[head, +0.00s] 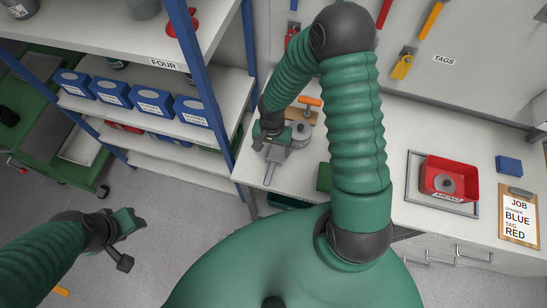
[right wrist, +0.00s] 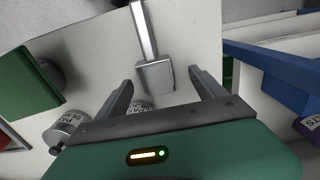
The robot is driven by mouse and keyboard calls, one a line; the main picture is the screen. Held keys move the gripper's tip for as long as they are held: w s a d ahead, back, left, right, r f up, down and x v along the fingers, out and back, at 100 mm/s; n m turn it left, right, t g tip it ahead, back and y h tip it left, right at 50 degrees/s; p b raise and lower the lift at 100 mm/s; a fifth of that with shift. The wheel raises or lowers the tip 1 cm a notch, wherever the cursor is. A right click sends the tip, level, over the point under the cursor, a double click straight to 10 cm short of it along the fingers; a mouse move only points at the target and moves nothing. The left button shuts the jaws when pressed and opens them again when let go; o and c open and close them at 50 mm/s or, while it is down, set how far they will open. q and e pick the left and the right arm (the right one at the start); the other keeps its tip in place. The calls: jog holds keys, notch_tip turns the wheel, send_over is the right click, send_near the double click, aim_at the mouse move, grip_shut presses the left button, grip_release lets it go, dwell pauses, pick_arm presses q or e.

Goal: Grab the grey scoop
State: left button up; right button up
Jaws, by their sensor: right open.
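The grey scoop (head: 269,172) lies on the white bench near its left front corner. In the right wrist view, the scoop (right wrist: 155,77) has its broad pan toward my gripper and its narrow handle pointing away. My right gripper (head: 277,152) is over the scoop; in its wrist view the fingers (right wrist: 160,82) are spread and empty, with the pan showing between and just beyond the tips. I cannot tell whether they touch it. My left gripper (head: 132,225) hangs over the floor at left, away from the bench; its finger state is unclear.
Grey labelled cylinders (right wrist: 62,131) stand close to the right gripper. An orange-handled tool (head: 309,100) lies behind. A blue shelf post (head: 216,100) stands just left of the bench. A red bin (head: 462,172) and a clipboard (head: 518,212) are at right.

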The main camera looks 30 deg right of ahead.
aim_at(275, 156)
jog(key=f, duration=0.1)
jog(key=s+f, duration=0.1)
jog(key=a+f, duration=0.1)
jog(key=f, duration=0.1)
jog(key=shift+s, duration=0.15)
jog(key=shift+d+f, duration=0.2)
jog(key=shift+f, duration=0.05)
jog(key=shift+d+f, duration=0.15)
jog(key=shift+d, duration=0.25)
jog(key=shift+d+f, duration=0.1)
jog(key=shift+d, duration=0.05)
jog(key=c, duration=0.4)
jog(key=shift+a, duration=0.4)
jog(key=c, duration=0.7)
jog(key=shift+a+r, duration=0.1)
jog(key=shift+r, duration=0.1)
jog(key=c, duration=0.5)
